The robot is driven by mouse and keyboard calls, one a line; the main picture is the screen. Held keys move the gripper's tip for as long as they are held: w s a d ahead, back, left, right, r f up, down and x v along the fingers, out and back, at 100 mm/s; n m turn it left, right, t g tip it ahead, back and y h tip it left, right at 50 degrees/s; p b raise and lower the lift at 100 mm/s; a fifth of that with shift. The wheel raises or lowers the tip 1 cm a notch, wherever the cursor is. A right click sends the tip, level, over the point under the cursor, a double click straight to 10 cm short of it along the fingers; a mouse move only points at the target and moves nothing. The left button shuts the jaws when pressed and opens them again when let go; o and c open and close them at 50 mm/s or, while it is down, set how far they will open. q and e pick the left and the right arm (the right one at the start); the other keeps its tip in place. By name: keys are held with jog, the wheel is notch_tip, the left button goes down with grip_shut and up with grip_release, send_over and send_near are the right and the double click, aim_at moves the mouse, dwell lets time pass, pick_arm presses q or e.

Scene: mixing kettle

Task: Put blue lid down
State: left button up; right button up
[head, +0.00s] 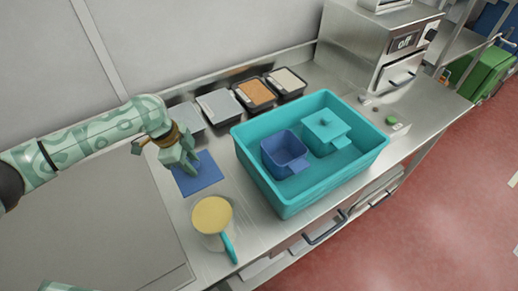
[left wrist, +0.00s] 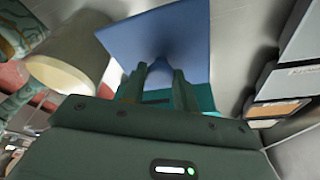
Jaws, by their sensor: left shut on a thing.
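The blue lid (head: 200,179) is a flat square plate at the left end of the steel counter, left of the teal bin. In the left wrist view the blue lid (left wrist: 135,38) spreads out beyond my fingers. My left gripper (head: 190,167) is shut on the lid's raised handle, which narrows between the fingertips (left wrist: 160,82). The lid looks at or close to the counter; I cannot tell whether it touches. A blue open container (head: 284,142) stands inside the teal bin (head: 262,184). My right gripper is not in view.
A teal lidded container (head: 325,122) is also in the bin. A jug with yellow contents (head: 212,214) and a teal handle stands in front of the lid. Several black trays, one with orange contents (head: 256,92), line the wall. A steel machine (head: 385,50) stands at the back right.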

aim_at(182, 171)
pick_arm(q)
jog(key=shift+d+f, duration=0.1)
jog(key=shift+f, duration=0.2)
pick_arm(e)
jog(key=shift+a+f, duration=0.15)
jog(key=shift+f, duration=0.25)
pick_arm(q)
notch_tip(182, 171, down, 6)
jog(key=shift+r+b, duration=0.2)
jog(key=shift+b, duration=0.45)
jog(key=shift+f+b, duration=0.45)
jog(key=shift+f, duration=1.65)
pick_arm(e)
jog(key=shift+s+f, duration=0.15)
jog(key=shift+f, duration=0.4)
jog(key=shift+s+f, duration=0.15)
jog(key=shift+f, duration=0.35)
pick_arm(q)
jog(key=shift+f, duration=0.1)
jog(key=o, duration=1)
jog(key=shift+c, duration=0.2)
jog(key=p+v, duration=0.2)
jog(key=v, duration=1)
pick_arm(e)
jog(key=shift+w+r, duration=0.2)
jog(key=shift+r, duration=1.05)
